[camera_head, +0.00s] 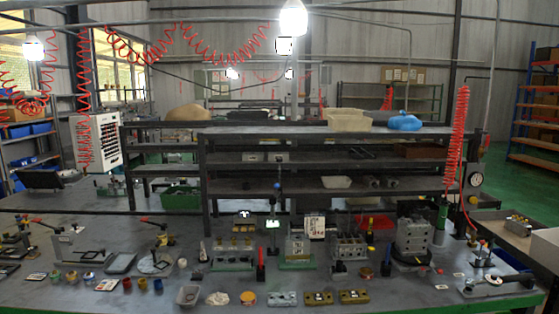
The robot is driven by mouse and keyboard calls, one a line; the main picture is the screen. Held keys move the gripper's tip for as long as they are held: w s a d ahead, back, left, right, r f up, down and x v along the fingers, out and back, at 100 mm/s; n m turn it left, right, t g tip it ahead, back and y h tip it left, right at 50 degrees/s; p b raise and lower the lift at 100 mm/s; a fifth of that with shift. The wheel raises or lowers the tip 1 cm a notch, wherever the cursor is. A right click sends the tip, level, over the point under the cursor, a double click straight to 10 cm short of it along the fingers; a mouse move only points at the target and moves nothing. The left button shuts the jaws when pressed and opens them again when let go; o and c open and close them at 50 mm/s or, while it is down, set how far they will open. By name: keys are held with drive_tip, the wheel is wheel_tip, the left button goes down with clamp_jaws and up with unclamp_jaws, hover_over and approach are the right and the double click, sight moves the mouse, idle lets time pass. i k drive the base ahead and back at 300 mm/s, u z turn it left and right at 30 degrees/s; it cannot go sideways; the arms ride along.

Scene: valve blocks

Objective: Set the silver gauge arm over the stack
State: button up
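My gripper is not in view. A workbench (130,297) spans the front, crowded with fixtures and parts. A slim upright stand (273,236) with a lit green display stands near the middle; it may be a gauge, but its arm is too small to make out. I cannot tell which of these has the silver gauge arm. A grey stacked metal block (412,238) stands right of the middle; I cannot tell if it is the named stack.
Dark shelving (330,165) rises behind the bench. Little bench top is free.

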sight(271, 201)
drive_tip(key=u, duration=0.05)
drive_tip(key=i, duration=1.2)
drive_tip(key=u, duration=1.2)
drive_tip(key=i, duration=0.75)
drive_tip(key=u, duration=0.85)
